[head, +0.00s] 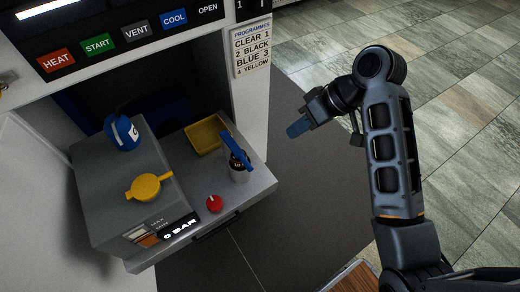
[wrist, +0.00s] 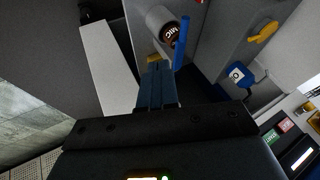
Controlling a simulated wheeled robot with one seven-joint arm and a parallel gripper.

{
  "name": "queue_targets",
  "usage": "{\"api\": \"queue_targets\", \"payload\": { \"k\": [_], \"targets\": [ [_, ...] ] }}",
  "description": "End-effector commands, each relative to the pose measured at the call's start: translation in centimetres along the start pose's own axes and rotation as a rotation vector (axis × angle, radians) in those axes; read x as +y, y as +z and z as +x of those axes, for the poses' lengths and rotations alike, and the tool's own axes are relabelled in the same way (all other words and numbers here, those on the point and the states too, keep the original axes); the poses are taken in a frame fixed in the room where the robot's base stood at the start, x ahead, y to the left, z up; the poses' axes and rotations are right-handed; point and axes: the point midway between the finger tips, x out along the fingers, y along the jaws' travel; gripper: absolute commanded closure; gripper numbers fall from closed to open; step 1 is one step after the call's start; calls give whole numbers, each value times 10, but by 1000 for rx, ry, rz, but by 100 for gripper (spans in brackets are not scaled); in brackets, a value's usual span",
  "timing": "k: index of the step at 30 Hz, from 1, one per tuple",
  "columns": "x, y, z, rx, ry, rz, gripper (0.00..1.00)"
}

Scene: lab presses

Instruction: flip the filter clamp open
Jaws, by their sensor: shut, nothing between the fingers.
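A small pale grey cylinder (head: 239,172) with a dark round top stands on the right of the grey shelf. A blue lever (head: 235,148) slants across its top and looks like the filter clamp; I cannot tell whether it is latched. In the wrist view the cylinder (wrist: 160,20) and blue lever (wrist: 182,43) show just beyond my fingertips. My gripper (head: 298,128) has blue fingers, shut and empty, in the air to the right of the cylinder and apart from it in the head view. The fingers (wrist: 156,85) point toward the cylinder in the wrist view.
A grey box (head: 100,190) carries a yellow knob (head: 146,187) and a blue round part (head: 122,132). A yellow tray (head: 204,136) and red knob (head: 214,203) flank the cylinder. A white post (head: 250,105) stands behind. Open floor lies right of the shelf.

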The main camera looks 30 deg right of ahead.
Motion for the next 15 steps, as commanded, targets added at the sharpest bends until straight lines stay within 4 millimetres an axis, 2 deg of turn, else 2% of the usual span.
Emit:
{"api": "queue_targets", "payload": {
  "k": [10,15],
  "targets": [
    [0,0,3,0,0,1,100],
    [0,1,21,-2,0,2,100]
  ]
}}
